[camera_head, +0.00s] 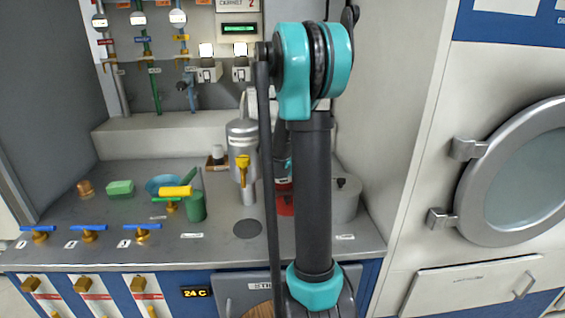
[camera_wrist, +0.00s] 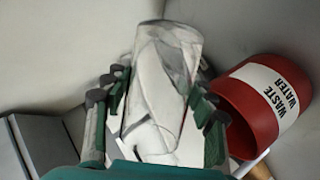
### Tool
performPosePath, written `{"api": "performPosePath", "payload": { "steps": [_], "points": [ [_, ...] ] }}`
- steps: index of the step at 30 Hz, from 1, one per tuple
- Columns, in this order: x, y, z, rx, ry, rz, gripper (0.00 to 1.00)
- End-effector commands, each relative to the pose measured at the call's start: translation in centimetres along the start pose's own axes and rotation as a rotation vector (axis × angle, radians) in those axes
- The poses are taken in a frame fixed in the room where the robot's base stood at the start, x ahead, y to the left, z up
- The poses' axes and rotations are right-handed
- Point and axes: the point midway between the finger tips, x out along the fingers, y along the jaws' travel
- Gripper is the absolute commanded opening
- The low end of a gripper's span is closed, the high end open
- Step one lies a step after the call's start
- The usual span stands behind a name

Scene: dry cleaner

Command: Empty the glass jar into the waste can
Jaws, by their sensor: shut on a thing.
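My gripper (camera_wrist: 158,88) is shut on the glass jar (camera_wrist: 168,60), a clear see-through vessel between the two green-and-grey fingers in the wrist view. Whether anything is in the jar is hard to tell. The waste can (camera_wrist: 240,112) is red with a white band reading "WASTE WATER". It lies just right of my right finger in the wrist view, its axis slanted in that picture. In the head view only a red part of it (camera_head: 285,208) shows behind my arm, on the counter. My arm hides the jar and most of my gripper there.
A silver cylinder with a yellow tap (camera_head: 242,165) stands left of my arm. A grey lidded pot (camera_head: 343,200) is at the right. A green block (camera_head: 120,188), blue bowl (camera_head: 165,184) and green cup (camera_head: 196,206) sit left on the counter (camera_head: 95,210). Its front middle is mostly clear.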

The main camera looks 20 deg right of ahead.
Motion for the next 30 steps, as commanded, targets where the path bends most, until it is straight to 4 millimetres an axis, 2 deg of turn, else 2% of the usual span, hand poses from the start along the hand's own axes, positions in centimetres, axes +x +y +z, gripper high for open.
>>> {"api": "performPosePath", "payload": {
  "steps": [8,25,30],
  "points": [
    [0.2,-0.4,0.2,-0.158,-0.052,0.065,0.18],
    [-4.3,7.4,-4.5,-0.280,-0.093,0.116,0.18],
    [-5.9,8.9,-7.2,-0.388,-0.128,0.160,0.18]
  ]
}}
